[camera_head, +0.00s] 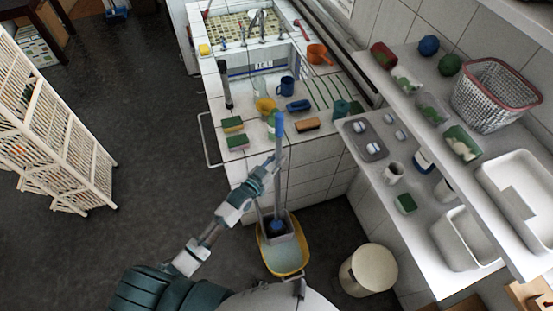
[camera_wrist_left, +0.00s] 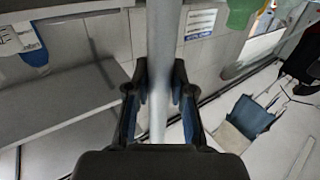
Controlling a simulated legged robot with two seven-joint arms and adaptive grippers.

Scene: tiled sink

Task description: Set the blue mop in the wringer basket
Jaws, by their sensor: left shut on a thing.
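The blue mop stands near upright, its blue handle top (camera_head: 279,126) beside the counter's front edge. My left gripper (camera_head: 271,168) is shut on the handle, and in the left wrist view the grey pole (camera_wrist_left: 160,70) runs between its fingers (camera_wrist_left: 160,95). The mop's blue lower end (camera_head: 277,226) shows at the grey wringer basket (camera_head: 290,238) of the yellow bucket (camera_head: 284,271). I cannot tell whether it rests in the basket or hangs just above it. My right gripper is not in view.
The tiled sink counter (camera_head: 240,165) holds sponges, a brush and cups just beyond the mop. A cream bin (camera_head: 367,270) stands right of the bucket. Shelves (camera_head: 400,215) with trays line the right wall. A white rack (camera_head: 60,140) stands left; dark floor between is clear.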

